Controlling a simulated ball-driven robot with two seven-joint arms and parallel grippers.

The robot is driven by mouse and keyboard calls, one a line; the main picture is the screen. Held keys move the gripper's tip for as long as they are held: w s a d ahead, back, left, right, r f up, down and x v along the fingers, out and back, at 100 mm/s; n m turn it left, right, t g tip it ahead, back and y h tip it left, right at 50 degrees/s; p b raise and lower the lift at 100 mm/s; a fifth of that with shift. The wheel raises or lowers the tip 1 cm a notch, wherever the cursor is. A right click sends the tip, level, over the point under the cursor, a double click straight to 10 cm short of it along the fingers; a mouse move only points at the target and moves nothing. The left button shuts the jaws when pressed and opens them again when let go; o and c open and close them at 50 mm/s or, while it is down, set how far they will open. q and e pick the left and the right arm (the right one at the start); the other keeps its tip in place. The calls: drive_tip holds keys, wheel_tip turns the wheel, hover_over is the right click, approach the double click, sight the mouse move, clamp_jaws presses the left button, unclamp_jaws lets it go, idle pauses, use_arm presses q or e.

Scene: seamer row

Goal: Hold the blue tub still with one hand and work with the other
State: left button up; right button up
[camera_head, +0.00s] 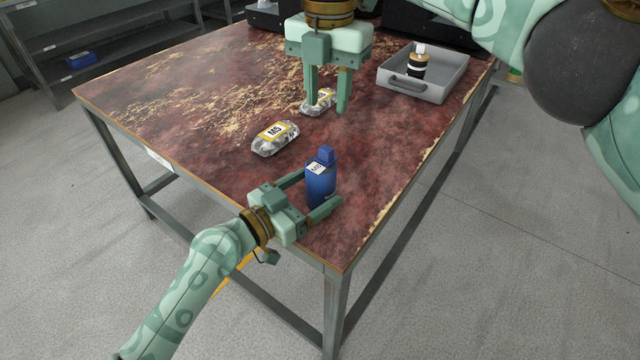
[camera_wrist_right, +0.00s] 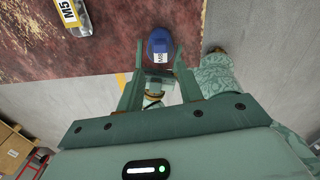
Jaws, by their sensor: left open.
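The blue tub (camera_head: 320,184), a bottle-like container with a blue cap and a white label, stands upright near the table's front corner. It also shows in the right wrist view (camera_wrist_right: 160,43). My left gripper (camera_head: 321,188) is open, with one finger on either side of the tub's lower part; I cannot tell whether they touch it. My right gripper (camera_head: 328,110) is open and empty, pointing down above the table behind the tub. In the right wrist view its fingers (camera_wrist_right: 158,72) are apart, with the tub visible beyond them.
A clear bag labelled M5 (camera_head: 274,138) lies left of the tub. A second similar bag (camera_head: 319,103) is partly hidden behind my right gripper. A grey tray (camera_head: 440,92) at the back right holds a dark bottle (camera_head: 418,62). The table's left part is clear.

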use_arm(q)
drive_tip(key=shift+x, duration=1.25)
